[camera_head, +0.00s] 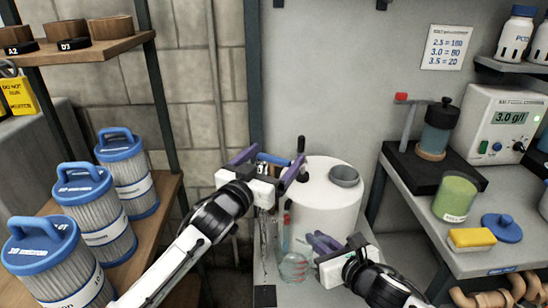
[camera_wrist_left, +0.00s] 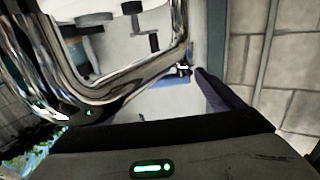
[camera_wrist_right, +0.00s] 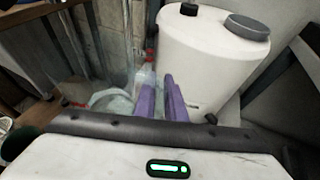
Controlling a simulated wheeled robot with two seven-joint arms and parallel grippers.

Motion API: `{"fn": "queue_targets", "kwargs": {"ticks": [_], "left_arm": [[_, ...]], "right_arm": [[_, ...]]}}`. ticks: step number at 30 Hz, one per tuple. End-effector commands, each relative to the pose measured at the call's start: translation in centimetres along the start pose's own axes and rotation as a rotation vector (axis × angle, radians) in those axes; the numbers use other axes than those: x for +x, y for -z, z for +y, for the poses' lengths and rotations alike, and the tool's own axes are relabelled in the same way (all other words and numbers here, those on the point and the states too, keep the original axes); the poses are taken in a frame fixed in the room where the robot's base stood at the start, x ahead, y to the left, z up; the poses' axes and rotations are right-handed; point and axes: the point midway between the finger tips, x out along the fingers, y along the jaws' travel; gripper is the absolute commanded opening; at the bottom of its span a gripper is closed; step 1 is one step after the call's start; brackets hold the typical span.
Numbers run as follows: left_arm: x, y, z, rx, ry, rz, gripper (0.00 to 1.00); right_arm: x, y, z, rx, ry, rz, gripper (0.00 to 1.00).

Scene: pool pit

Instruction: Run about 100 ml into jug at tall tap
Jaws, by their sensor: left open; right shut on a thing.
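The clear glass jug (camera_head: 293,267) stands low in front of the white drum, below the left gripper. My right gripper (camera_head: 322,241) is shut on it from the right; its purple fingers are close together, and the exact grip is hard to see. The jug also shows in the right wrist view (camera_wrist_right: 110,103), left of the fingers. The tall tap (camera_wrist_left: 150,85) is a large chrome curve close to my left wrist camera; in the head view it is mostly hidden behind my left arm. My left gripper (camera_head: 278,157) is open, its fingers either side of a blue piece.
A white drum (camera_head: 325,208) with a grey bowl-like cap (camera_head: 344,175) stands behind the jug. Blue-topped filter cartridges (camera_head: 125,172) line the left shelf. The right bench holds a green tub (camera_head: 455,197), a yellow sponge (camera_head: 471,238) and a meter (camera_head: 497,122).

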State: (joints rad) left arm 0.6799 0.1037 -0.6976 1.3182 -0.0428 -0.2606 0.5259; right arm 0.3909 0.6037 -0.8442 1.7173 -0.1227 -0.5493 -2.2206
Motion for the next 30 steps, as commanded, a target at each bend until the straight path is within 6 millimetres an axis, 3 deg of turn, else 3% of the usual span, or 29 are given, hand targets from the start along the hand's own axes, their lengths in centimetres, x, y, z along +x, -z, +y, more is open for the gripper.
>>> {"fn": "queue_targets", "kwargs": {"ticks": [10, 21, 30], "left_arm": [[0.35, -0.01, 0.01, 0.0, 0.0, 0.0, 0.88], [0.32, -0.02, 0.0, 0.0, 0.0, 0.0, 0.28], [0.13, 0.3, 0.22, 0.012, -0.092, 0.006, 0.28]], "right_arm": [[0.0, -0.12, 0.03, 0.001, -0.001, -0.002, 0.0], [0.0, -0.12, 0.03, 0.001, -0.001, -0.002, 0.0], [0.0, -0.12, 0.03, 0.001, -0.001, -0.002, 0.0]]}}
